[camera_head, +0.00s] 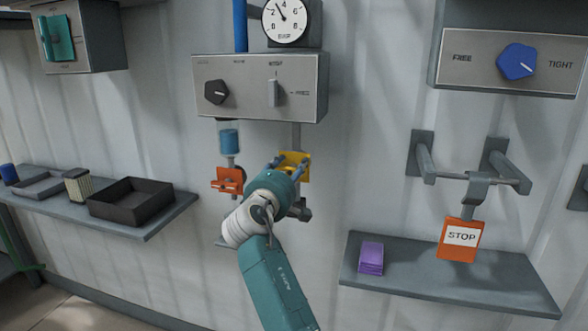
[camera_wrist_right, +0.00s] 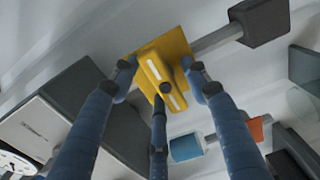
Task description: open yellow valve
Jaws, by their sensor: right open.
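The yellow valve (camera_head: 295,158) is on a grey pipe below the grey control box, mostly behind my right gripper (camera_head: 287,168) in the head view. In the right wrist view the yellow valve (camera_wrist_right: 149,60) shows a square plate and a raised handle with pale stripes and a dark round centre. The blue fingers of my right gripper (camera_wrist_right: 160,75) are open and spread around it, with tips close to its edges. I cannot tell whether they touch it. My left gripper is not in view.
An orange valve (camera_head: 228,181) hangs below a blue cylinder (camera_head: 229,140) left of my gripper. The control box (camera_head: 312,88) is just above. A left shelf (camera_head: 140,229) holds trays; a right shelf (camera_head: 450,277) holds a purple block (camera_head: 371,258). An orange STOP sign (camera_head: 460,238) hangs there.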

